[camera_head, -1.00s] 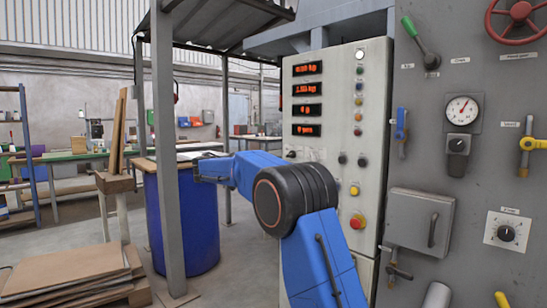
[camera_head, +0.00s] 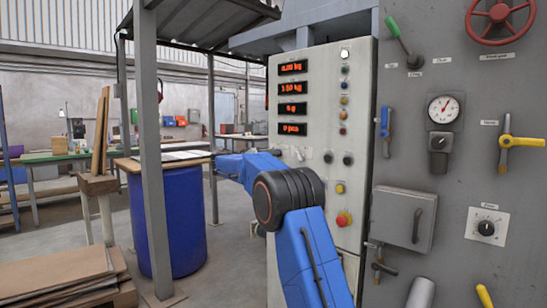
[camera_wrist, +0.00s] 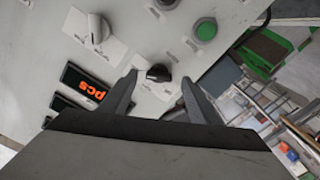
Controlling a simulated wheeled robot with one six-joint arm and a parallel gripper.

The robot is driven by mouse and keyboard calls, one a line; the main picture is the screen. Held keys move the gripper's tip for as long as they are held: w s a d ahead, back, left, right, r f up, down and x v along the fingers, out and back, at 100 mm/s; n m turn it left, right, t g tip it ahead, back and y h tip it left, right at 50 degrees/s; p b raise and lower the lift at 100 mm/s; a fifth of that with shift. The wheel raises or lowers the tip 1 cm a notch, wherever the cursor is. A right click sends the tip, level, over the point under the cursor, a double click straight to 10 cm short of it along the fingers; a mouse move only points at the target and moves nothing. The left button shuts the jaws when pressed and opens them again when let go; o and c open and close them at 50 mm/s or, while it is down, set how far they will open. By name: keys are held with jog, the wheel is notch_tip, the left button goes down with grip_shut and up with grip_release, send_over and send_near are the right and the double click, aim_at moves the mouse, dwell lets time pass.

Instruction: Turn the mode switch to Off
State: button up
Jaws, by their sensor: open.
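My gripper (camera_wrist: 159,80) is open in the wrist view, its two dark fingers pointing at the pale control panel. A small black knob (camera_wrist: 158,72) shows between the fingertips; I cannot tell whether they touch it. A larger whitish switch knob (camera_wrist: 97,27) on a white plate is beyond the left finger, and a green button (camera_wrist: 205,29) is beyond the right one. The labels are too small to read, so I cannot tell which knob is the mode switch. In the head view the control panel (camera_head: 314,203) stands beyond my blue arm, which partly hides its lower left.
Red-lit displays (camera_head: 293,107) sit above the panel's knobs. A red button (camera_head: 343,219) is lower down. A grey machine face (camera_head: 455,75) with levers and a gauge stands on the right. A grey post (camera_head: 150,150) and a blue drum (camera_head: 187,215) stand left of my arm.

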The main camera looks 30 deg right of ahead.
jog(key=shift+x, duration=1.7)
jog(key=shift+c, duration=0.7)
jog(key=c, duration=0.9)
jog(key=n, duration=2.3)
jog(key=shift+r+n, duration=0.4)
